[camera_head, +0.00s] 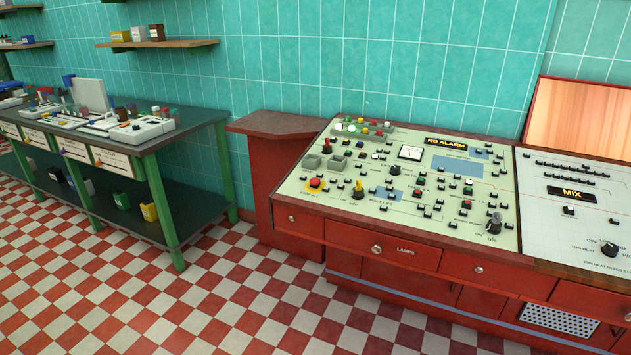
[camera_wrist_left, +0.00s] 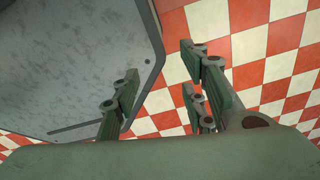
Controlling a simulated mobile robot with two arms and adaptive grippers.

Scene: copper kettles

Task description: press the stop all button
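A red push button (camera_head: 315,183) on a yellow plate sits at the front left of the pale control panel (camera_head: 345,208) in the head view. Small lettering lies just below it, too small to read with certainty; this looks like the stop all button. Neither gripper shows in the head view. In the left wrist view my left gripper (camera_wrist_left: 163,98) has its fingers spread apart with nothing between them. It is over the checkered floor, away from the panel. My right gripper is in neither view.
A green workbench (camera_head: 165,205) stands left. Red and white checkered floor (camera_head: 235,315) is clear in front.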

